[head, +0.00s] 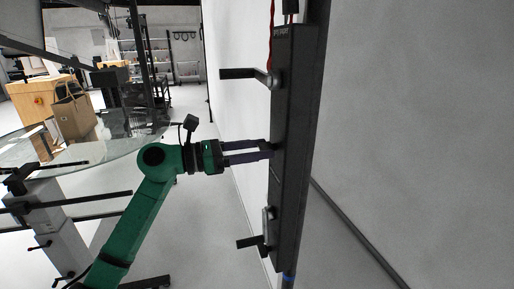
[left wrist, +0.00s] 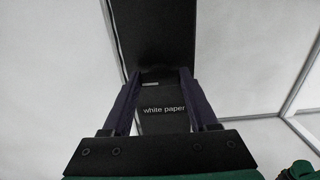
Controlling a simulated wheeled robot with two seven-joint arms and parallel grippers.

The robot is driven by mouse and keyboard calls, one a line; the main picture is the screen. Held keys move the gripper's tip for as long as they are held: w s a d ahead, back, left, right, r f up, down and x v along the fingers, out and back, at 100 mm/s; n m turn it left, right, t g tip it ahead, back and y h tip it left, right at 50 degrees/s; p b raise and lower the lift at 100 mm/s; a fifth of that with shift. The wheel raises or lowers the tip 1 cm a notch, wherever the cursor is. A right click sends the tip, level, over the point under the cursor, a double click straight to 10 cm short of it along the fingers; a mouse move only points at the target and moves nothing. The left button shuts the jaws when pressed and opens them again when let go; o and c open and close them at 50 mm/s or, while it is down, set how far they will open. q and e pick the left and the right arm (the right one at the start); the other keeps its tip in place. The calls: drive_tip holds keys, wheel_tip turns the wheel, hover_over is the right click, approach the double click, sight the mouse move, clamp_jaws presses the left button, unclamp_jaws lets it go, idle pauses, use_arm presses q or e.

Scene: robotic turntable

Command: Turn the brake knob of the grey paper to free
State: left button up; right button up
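A long black panel (head: 290,130) stands upright along the white wall. A dark crank-like handle (head: 248,74) sticks out left near its upper end, and a second handle (head: 252,242) near its lower end. Small lettering above the upper handle is too small to read surely. My left gripper (head: 270,149) points at the panel's middle, between the two handles, its fingertips at or very near its face. In the left wrist view, a label (left wrist: 164,109) reading "white paper" shows on the panel between the fingers. My right gripper is out of view.
A glass table (head: 120,145) with a brown paper bag (head: 72,118) stands at the left. A red cable (head: 271,35) runs near the panel's top. The grey wall (head: 420,120) fills the right side. The floor between table and panel looks clear.

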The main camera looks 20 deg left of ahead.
use_arm(q)
drive_tip(key=c, duration=0.7)
